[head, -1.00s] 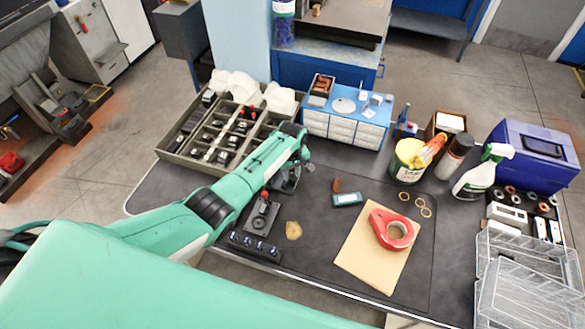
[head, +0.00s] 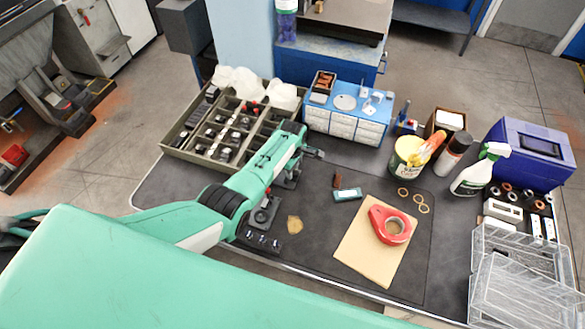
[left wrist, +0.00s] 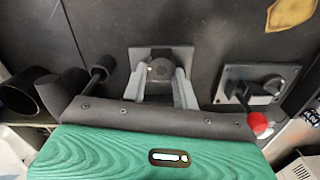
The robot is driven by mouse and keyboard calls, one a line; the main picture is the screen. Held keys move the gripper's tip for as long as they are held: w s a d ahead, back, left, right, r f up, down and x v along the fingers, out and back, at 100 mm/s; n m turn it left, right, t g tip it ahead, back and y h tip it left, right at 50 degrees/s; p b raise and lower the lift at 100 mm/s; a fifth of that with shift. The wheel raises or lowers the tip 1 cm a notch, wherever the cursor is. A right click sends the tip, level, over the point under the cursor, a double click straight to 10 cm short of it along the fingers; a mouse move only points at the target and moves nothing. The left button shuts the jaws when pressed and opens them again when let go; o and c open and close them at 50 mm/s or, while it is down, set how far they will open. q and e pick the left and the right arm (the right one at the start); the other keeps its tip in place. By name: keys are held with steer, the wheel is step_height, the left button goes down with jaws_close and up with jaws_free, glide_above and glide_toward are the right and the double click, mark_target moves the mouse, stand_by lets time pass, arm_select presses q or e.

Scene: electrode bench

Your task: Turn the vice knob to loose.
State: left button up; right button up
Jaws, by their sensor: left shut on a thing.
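The vice knob (left wrist: 161,69) is a round dark knob on a small square plate (left wrist: 139,53), between the two grey fingers in the left wrist view. My left gripper (left wrist: 160,82) is shut on it from above. In the head view my left gripper (head: 289,175) reaches down over that fixture, and the hand hides most of it. The knob's markings and its turned position cannot be made out. My right gripper is not in view.
A plated device with a red-tipped lever (head: 264,213) stands close beside the fixture. A black switch strip (head: 259,240) lies at the bench edge. A compartment tray (head: 180,141) and blue drawer unit (head: 346,128) stand behind.

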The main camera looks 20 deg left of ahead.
arm_select(q)
steer(key=shift+w+a+r, duration=0.1)
steer(key=o, duration=1)
steer(key=shift+c, duration=0.2)
step_height(320, 180, up, 14)
steer(key=b, duration=0.1)
stand_by(0.4)
